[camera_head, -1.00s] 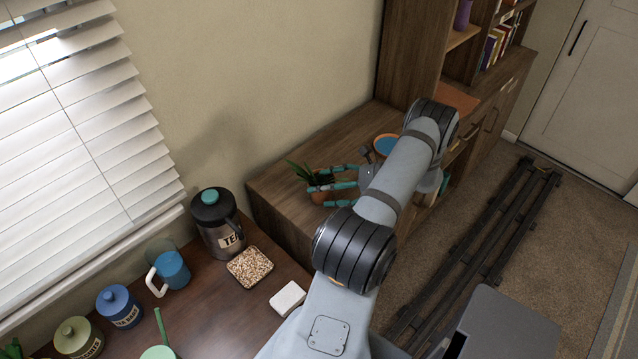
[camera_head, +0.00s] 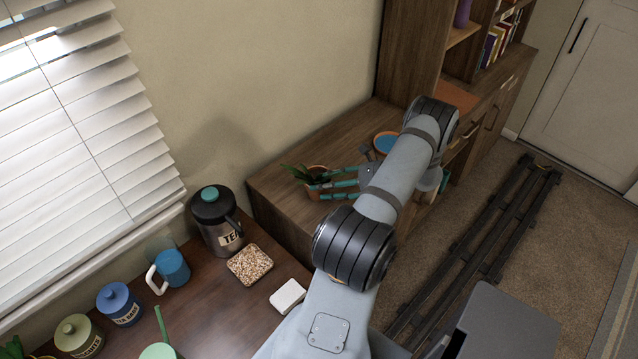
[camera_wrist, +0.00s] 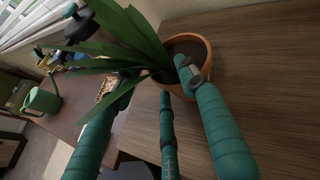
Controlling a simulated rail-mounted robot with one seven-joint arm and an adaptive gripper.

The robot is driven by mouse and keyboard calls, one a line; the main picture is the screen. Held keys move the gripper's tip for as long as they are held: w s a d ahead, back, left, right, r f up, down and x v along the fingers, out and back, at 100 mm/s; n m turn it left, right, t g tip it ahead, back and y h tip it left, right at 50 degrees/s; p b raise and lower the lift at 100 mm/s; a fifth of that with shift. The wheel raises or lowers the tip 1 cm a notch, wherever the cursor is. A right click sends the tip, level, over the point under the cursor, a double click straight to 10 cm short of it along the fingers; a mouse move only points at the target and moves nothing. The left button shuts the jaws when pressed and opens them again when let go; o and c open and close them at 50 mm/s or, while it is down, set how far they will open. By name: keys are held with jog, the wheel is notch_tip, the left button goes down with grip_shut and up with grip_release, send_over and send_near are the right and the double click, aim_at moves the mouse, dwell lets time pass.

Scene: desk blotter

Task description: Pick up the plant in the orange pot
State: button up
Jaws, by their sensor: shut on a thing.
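The plant in the orange pot (camera_head: 316,172) is at the left end of the wooden cabinet top in the head view, its long green leaves leaning left. In the wrist view the orange pot (camera_wrist: 207,62) shows its rim and dark soil, with the leaves (camera_wrist: 120,35) spreading left. My gripper (camera_head: 322,187) has teal fingers and is shut on the potted plant. In the wrist view one fingertip of my gripper (camera_wrist: 158,80) reaches over the rim onto the soil. The other fingers are on the near side. I cannot tell if the pot's base touches the cabinet.
The wooden cabinet top (camera_head: 285,205) has a blue dish with an orange rim (camera_head: 386,143) farther right. The lower desk at left holds a tea canister (camera_head: 217,222), a blue mug (camera_head: 172,268), a seed-filled tray (camera_head: 250,264) and a white block (camera_head: 288,296). A wall stands behind.

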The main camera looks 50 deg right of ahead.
jog(key=c, duration=0.6)
grip_shut()
jog(key=shift+r, duration=0.15)
